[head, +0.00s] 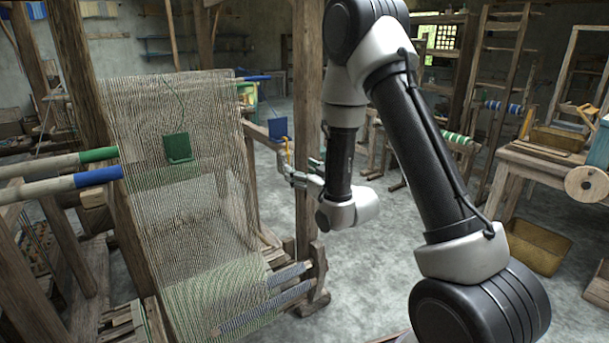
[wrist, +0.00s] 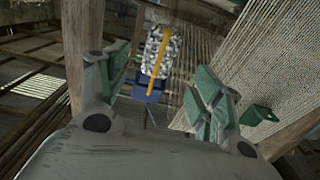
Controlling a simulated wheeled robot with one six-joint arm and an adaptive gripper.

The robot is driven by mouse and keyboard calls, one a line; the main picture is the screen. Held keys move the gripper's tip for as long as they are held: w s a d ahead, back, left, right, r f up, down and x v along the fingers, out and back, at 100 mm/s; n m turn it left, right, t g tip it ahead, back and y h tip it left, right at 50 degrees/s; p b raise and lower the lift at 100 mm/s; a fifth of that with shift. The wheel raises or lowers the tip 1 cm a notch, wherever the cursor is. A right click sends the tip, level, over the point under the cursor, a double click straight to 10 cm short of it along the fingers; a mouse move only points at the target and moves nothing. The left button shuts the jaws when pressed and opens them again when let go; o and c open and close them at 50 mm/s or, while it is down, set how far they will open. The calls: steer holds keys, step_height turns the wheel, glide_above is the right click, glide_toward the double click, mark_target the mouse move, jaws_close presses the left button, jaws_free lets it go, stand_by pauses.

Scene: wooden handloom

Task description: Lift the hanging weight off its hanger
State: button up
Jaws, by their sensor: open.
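A speckled grey block (wrist: 161,48) with an orange strip (wrist: 154,66) across it shows between my gripper's fingers in the wrist view. A dark blue piece (wrist: 148,90) lies against its lower end. In the head view a blue plate (head: 278,128) is at the loom's right post, with a thin orange piece (head: 287,150) below it. I cannot tell for sure which part is the weight and which the hanger. My gripper (wrist: 165,88) is open, with green-padded fingers apart and nothing clamped.
The loom's warp (head: 190,190) spreads left of my gripper, with a green plate (head: 178,147) on it. A wooden post (head: 307,110) stands close beside my gripper. A workbench (head: 555,165) is at right. Open floor (head: 375,260) lies between.

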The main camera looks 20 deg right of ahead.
mark_target(289, 163)
steer(key=x, duration=0.9)
steer(key=shift+w+a, duration=0.1)
steer(key=shift+w, duration=0.2)
